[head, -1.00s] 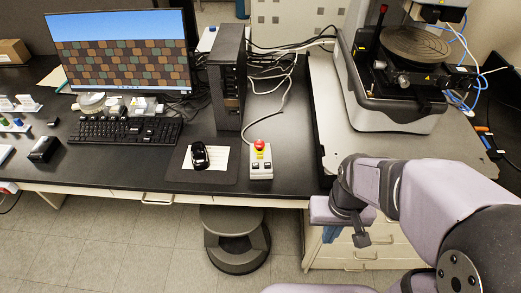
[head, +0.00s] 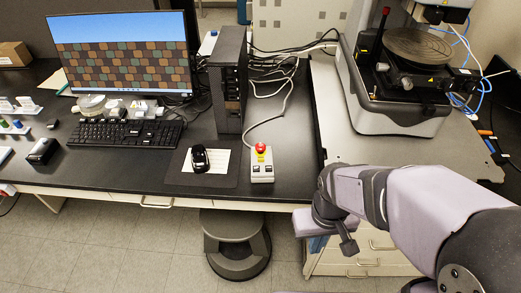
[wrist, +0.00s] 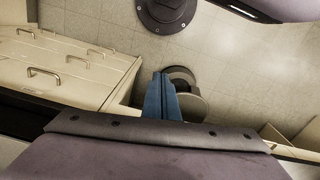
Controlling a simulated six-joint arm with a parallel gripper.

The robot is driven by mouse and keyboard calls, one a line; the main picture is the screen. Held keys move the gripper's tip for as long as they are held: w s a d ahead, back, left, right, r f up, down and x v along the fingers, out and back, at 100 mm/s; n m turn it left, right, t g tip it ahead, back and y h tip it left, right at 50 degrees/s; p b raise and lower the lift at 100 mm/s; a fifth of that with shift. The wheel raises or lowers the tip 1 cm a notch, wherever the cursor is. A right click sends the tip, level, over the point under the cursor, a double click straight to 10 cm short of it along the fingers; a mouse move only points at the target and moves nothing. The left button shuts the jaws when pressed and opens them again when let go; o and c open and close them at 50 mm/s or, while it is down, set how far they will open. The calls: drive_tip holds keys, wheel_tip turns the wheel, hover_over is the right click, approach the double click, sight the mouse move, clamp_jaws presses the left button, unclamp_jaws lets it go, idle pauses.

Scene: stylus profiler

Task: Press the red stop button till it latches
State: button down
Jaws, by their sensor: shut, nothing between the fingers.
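The red stop button (head: 261,148) sits at the top end of a small pale control box (head: 262,173) on the black bench, near its front edge in the head view. A yellow patch lies just below the button, and grey keys are lower on the box. My gripper (head: 317,244) hangs in front of the bench edge, to the right of the box and nearer the camera, clear of the button. Its blue fingers (wrist: 166,98) show in the wrist view, closed together and empty. The wrist view shows floor, drawers and a stool, not the button.
A computer tower (head: 228,80) stands behind the control box, with a cable running from the box past it. A mouse (head: 200,159) on a dark mat lies to the left. The profiler (head: 400,115) stands back right. A stool (head: 235,245) is below the bench.

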drive_tip(key=s+a+f+n+g+b, duration=0.1)
drive_tip(key=s+a+f+n+b, duration=0.4)
drive_tip(key=a+f, duration=0.5)
drive_tip(key=w+a+m+t+y+b, duration=0.2)
drive_tip(key=w+a+t+y, duration=0.3)
drive_tip(key=a, duration=0.8)
drive_tip(key=w+r+m+t, duration=0.3)
drive_tip(key=w+r+t, duration=0.3)
drive_tip(key=w, duration=0.7)
drive_tip(key=w+d+r+m+t+h, duration=0.1)
drive_tip(key=w+d+r+t+h, duration=0.4)
drive_tip(key=r, duration=0.6)
drive_tip(key=w+d, duration=0.2)
drive_tip(key=d, duration=0.1)
drive_tip(key=shift+r+m, duration=0.35)
drive_tip(key=shift+m, duration=0.05)
drive_tip(key=shift+d, duration=0.1)
